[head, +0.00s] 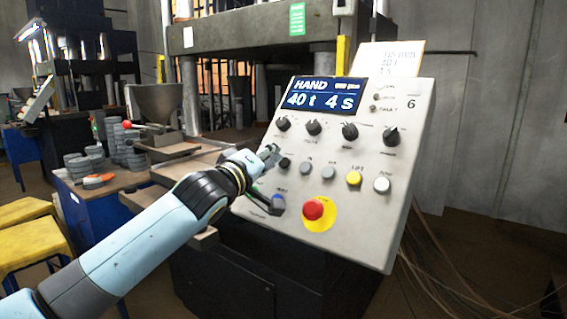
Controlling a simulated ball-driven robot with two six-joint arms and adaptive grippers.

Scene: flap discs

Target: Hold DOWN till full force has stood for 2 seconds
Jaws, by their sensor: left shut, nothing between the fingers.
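The sloped control panel (350,225) stands in the middle of the head view. Its blue display (325,94) reads HAND, 40 t and 4 s. A row of push buttons crosses it: a dark button (285,164) at the left, two grey ones, a yellow button (354,178) labelled LIFT and a white button (382,185). I cannot read a DOWN label. My left gripper (272,154) is shut and empty, its tip beside the dark button. I cannot tell whether it touches or presses it. My right gripper is out of view.
A red emergency stop (313,209) on a yellow disc sits low on the panel. Dark knobs (350,132) line up above the buttons. Stacked grey discs (128,150) and a metal hopper (155,103) stand at the left.

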